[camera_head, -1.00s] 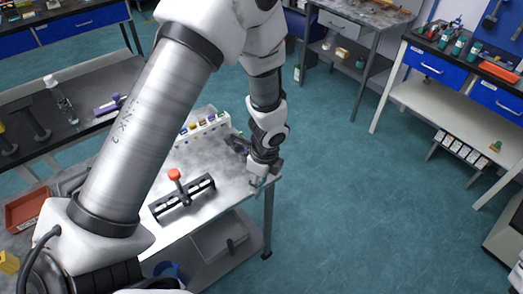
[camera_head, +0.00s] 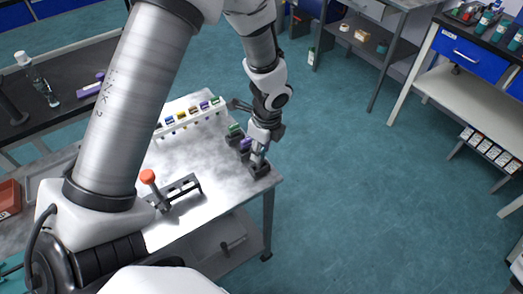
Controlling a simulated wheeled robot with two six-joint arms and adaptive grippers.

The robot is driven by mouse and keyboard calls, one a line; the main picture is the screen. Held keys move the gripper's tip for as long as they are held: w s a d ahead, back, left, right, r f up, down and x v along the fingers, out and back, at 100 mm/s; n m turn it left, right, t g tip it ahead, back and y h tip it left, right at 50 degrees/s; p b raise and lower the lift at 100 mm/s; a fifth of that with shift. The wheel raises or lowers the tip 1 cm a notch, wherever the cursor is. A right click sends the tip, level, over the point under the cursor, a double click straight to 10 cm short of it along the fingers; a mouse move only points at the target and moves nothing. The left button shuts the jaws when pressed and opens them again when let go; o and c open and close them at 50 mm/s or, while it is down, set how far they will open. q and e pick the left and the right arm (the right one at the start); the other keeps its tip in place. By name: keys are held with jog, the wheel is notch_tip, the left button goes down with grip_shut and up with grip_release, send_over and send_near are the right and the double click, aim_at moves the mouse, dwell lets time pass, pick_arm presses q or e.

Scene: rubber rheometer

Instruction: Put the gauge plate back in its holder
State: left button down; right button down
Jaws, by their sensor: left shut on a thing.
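My left gripper (camera_head: 261,150) points down over the right edge of the grey metal table (camera_head: 215,165). It is shut on a small, pale, thin piece (camera_head: 257,158), which I take to be the gauge plate; the fingers hide much of it. Just below is a black slotted block (camera_head: 260,171), likely its holder. The plate's lower end is at or just above this block; I cannot tell whether it is inside. Behind it, in the same row, stand similar black blocks with a purple piece (camera_head: 246,145) and a green piece (camera_head: 235,129). My right gripper is not in view.
A white rack with several coloured pieces (camera_head: 190,120) stands along the table's back. A black fixture with a red-knobbed lever (camera_head: 148,177) stands at the front left. The table's middle is clear. Open floor lies to the right.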

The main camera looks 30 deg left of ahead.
pick_arm(q)
jog(key=shift+a, duration=0.1)
jog(key=c, duration=0.8)
grip_release()
jog(key=shift+s, duration=0.2)
jog(key=shift+o, duration=0.2)
jog(key=shift+w, duration=0.1)
jog(key=shift+r, duration=0.35)
notch_tip(320, 180, up, 12)
jog(key=d, duration=0.1)
jog(key=shift+d+f+p, duration=0.25)
jog(key=shift+p, duration=0.15)
